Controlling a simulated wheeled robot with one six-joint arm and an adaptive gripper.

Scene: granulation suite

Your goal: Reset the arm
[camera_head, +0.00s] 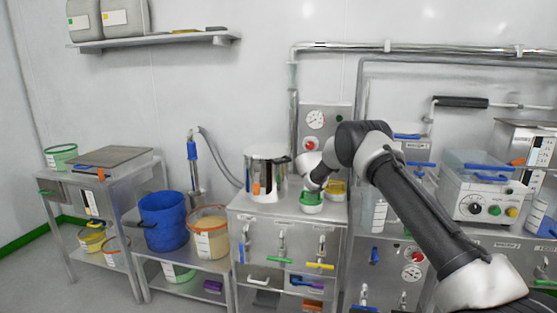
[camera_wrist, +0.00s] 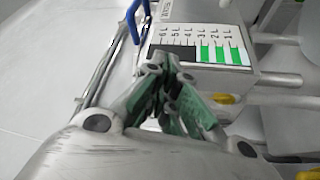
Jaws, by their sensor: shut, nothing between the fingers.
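My arm (camera_head: 415,205) reaches in from the lower right of the head view, bends at a high elbow and comes down over the steel cabinet at the middle. The fingertips overlap the lower left of a panel with green bars (camera_wrist: 205,45) in the picture. I cannot tell whether they touch it.
A steel pot (camera_head: 265,175) stands left of the arm's end, and a yellow container (camera_head: 336,188) to its right. A white device with knobs (camera_head: 482,195) stands at right beyond my arm. Pipes (camera_head: 430,47) run along the wall. A blue bucket (camera_head: 163,222) stands on the lower left shelf.

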